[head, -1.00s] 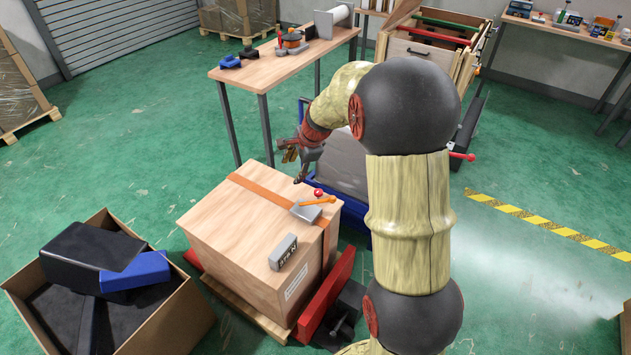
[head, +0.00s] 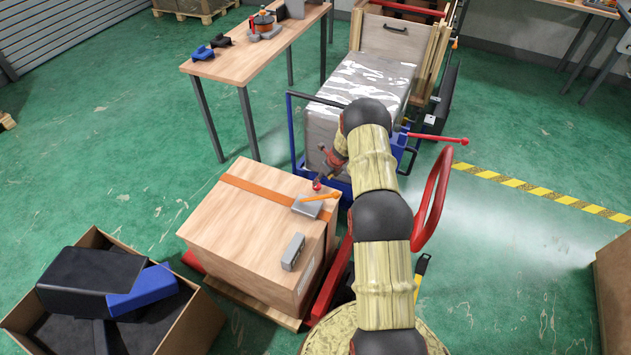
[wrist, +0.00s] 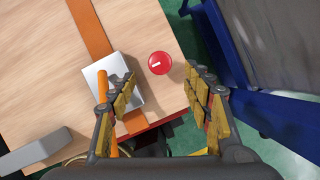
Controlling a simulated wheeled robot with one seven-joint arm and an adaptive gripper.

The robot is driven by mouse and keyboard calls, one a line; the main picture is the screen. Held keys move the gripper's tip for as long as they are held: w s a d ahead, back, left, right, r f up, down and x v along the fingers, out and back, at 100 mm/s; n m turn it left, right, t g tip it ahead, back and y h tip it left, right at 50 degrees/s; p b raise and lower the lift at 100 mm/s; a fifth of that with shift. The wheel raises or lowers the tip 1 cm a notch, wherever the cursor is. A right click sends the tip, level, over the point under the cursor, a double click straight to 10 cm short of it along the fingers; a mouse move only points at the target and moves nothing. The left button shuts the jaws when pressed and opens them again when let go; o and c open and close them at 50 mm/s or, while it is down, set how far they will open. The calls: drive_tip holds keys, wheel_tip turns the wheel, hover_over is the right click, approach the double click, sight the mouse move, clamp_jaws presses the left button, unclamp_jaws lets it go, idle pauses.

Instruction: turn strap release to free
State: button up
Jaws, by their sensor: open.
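The strap release appears as a grey metal block (head: 308,207) with an orange lever (head: 322,197) and a red round knob (head: 317,185), on top of the wooden crate (head: 225,230). An orange strap (head: 262,190) runs across the crate to the block. In the wrist view the red knob (wrist: 159,63) bears a short white mark, and the orange lever (wrist: 103,88) lies left of it. My gripper (wrist: 165,90) is open above the crate's edge. The knob shows between and beyond its two fingers, apart from them. The left finger partly covers the block.
A grey labelled box (head: 293,251) sits on the crate. A blue-framed cart (head: 292,130) with a wrapped load stands close behind it. An open carton (head: 195,322) is at left, a workbench (head: 235,62) behind.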

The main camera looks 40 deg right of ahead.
sight(318, 186)
drive_tip(key=shift+b+x, duration=0.4)
drive_tip(key=shift+x, duration=3.35)
drive_tip(key=shift+c, duration=1.3)
drive_tip(key=c, duration=0.8)
drive_tip(key=shift+c, duration=0.4)
